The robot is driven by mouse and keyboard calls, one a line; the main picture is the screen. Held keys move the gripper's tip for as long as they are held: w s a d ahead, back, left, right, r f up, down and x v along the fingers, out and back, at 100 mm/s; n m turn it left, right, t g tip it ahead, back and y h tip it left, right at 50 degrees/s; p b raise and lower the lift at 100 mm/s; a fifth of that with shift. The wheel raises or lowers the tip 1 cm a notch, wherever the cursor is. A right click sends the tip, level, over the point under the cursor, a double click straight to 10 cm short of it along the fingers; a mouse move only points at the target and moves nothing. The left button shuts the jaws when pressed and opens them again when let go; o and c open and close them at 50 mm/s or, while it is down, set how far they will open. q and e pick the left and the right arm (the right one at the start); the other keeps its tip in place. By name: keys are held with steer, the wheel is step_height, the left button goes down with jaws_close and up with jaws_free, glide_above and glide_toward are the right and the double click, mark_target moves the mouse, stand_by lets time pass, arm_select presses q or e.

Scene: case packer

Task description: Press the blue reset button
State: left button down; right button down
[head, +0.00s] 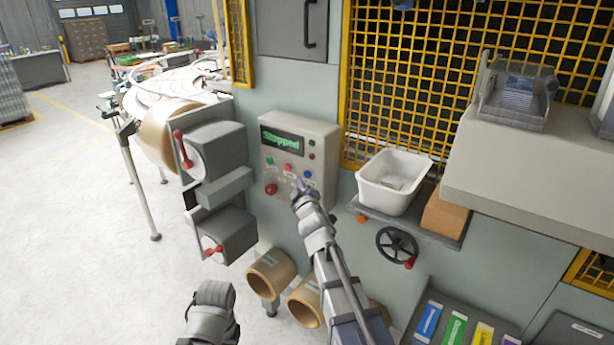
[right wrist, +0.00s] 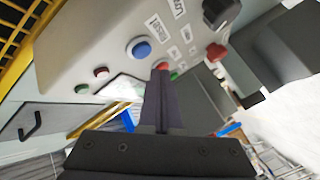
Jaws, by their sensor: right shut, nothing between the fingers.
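The blue reset button (head: 307,174) is on the right of the button row on the grey control panel (head: 325,140). In the right wrist view the blue button (right wrist: 139,48) is unobstructed, just up and left of my fingertips. My right gripper (head: 299,188) is in front of the panel's lower right, just below the blue button in the head view. Its fingers (right wrist: 162,72) are shut and empty. In the right wrist view their tips overlap a red button (right wrist: 162,65); I cannot tell whether they touch it. Part of my left arm shows at the bottom, without its fingers.
The panel's display (head: 283,139) reads "Stopped" in green. A white bin (head: 393,200) and a black handwheel (head: 397,246) are to the right. Grey housings with red handles (head: 213,150) stand to the left.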

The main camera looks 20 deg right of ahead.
steer(key=shift+s+a, duration=1.2)
steer(key=shift+a, duration=0.3)
steer(key=s+a+f+m+g+b, duration=0.1)
steer(key=s+a+f+m+g, duration=0.15)
steer(key=s+f, duration=0.3)
steer(key=s+a+f+m+g+h+b, duration=0.1)
steer(key=s+f+g, duration=0.3)
steer(key=f, duration=0.2)
steer(key=s+a+f+m+g+b, duration=0.1)
steer(key=s+a+f+m+g, duration=0.15)
steer(key=s+f, duration=0.3)
steer(key=s+a+f+g+b, duration=0.1)
steer(key=s+a+f+g, duration=0.3)
steer(key=s, duration=0.5)
steer(key=s+a+f+n+g+y+b, duration=0.1)
steer(key=s+a+f+g, duration=0.2)
steer(key=s, duration=0.7)
steer(key=shift+a+f+g+y, duration=0.35)
steer(key=shift+f+g, duration=0.25)
steer(key=shift+g, duration=0.1)
